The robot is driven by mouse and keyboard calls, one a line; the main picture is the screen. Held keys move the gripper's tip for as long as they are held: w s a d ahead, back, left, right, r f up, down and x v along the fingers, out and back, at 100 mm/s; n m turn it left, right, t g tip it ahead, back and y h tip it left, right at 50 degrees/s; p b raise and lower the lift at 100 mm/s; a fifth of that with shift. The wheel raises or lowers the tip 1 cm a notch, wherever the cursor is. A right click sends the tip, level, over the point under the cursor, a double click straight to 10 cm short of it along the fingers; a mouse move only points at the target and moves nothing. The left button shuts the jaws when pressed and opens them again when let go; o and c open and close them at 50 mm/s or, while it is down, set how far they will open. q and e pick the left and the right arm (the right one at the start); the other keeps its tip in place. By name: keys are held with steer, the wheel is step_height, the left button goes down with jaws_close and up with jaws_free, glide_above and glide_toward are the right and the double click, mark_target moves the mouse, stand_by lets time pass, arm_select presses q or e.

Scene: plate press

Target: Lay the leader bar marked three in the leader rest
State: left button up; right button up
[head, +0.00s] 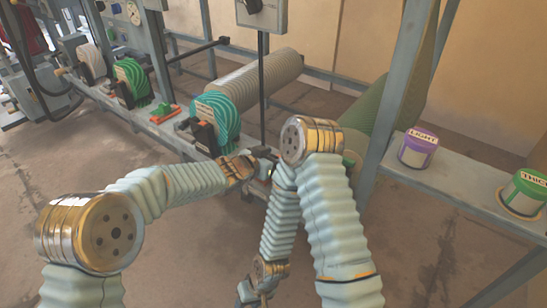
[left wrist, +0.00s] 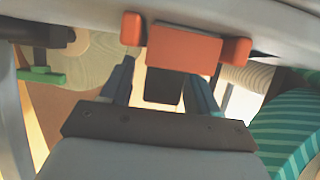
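My left gripper (head: 262,163) reaches in beside the low frame rail, just right of the teal striped roll (head: 226,118). In the left wrist view its two fingers (left wrist: 160,85) stand apart on either side of a dark block (left wrist: 162,88) below an orange-red piece (left wrist: 185,48). A lit gap shows beside the left finger, so the block does not look clamped. Smaller orange blocks flank the orange-red piece. No number three is readable, so I cannot tell which piece is the leader bar or its rest. My right gripper (head: 257,290) hangs low at the bottom edge, its fingers unclear.
An orange and green piece (head: 165,114) sits on the rail at left, near a green striped roll (head: 131,82) and a white roll (head: 91,62). A purple can (head: 418,148) and a green can (head: 524,192) stand on the right shelf. An upright post (head: 400,90) stands nearby.

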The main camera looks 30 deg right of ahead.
arm_select(q)
steer(key=shift+o, duration=0.2)
steer(key=shift+a, duration=0.1)
steer(key=p+v, duration=0.1)
steer(key=v, duration=1.2)
steer(key=shift+a+r, duration=0.2)
steer(key=shift+a, duration=0.05)
